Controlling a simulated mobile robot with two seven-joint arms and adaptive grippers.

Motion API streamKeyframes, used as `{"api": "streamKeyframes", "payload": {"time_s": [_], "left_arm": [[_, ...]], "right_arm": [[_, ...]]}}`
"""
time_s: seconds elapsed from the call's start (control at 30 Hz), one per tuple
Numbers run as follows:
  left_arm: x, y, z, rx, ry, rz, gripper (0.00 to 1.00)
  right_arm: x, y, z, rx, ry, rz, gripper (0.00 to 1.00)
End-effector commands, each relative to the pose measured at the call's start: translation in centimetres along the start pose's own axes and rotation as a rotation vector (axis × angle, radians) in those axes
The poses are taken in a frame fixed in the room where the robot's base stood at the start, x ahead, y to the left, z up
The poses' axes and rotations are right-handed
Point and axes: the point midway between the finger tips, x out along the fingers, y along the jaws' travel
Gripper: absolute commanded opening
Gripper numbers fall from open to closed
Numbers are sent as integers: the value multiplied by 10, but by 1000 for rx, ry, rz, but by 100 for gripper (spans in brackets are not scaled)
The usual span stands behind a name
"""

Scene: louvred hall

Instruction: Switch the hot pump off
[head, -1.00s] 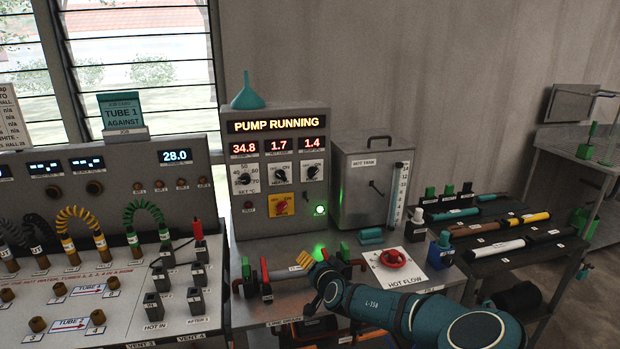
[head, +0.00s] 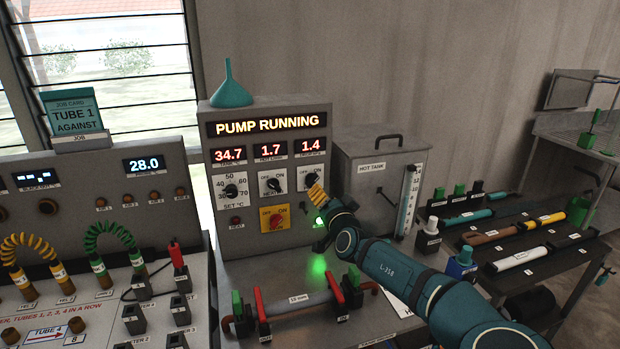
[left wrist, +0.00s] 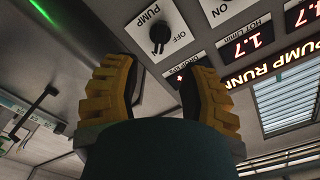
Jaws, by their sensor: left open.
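The pump switch (head: 311,180) is a dark knob on a white plate at the right of the grey control panel. The display (head: 264,125) above reads PUMP RUNNING. My left gripper (head: 317,194) is in front of the panel, its yellow fingertips just below the knob and covering the plate's lower part. In the left wrist view, the knob (left wrist: 159,36) and OFF lettering show beyond the open, empty fingers (left wrist: 160,78). The gripper appears apart from the knob. Which mark the knob points to is hard to tell. My right gripper is not in view.
A heat switch (head: 271,185) and set dial (head: 231,190) sit left of the pump switch, with a red-yellow main switch (head: 275,218) below. A hot tank (head: 375,175) stands close right. Red- and green-handled pipework (head: 300,305) lies on the bench below.

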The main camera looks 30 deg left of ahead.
Motion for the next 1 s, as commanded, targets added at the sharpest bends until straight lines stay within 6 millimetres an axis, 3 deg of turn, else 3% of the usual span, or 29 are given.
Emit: {"api": "streamKeyframes", "payload": {"time_s": [0.7,1.0], "left_arm": [[83,-1,0,1,-1,0,42],[87,0,2,0,-1,0,42]], "right_arm": [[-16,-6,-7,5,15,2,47],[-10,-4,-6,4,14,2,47]]}}
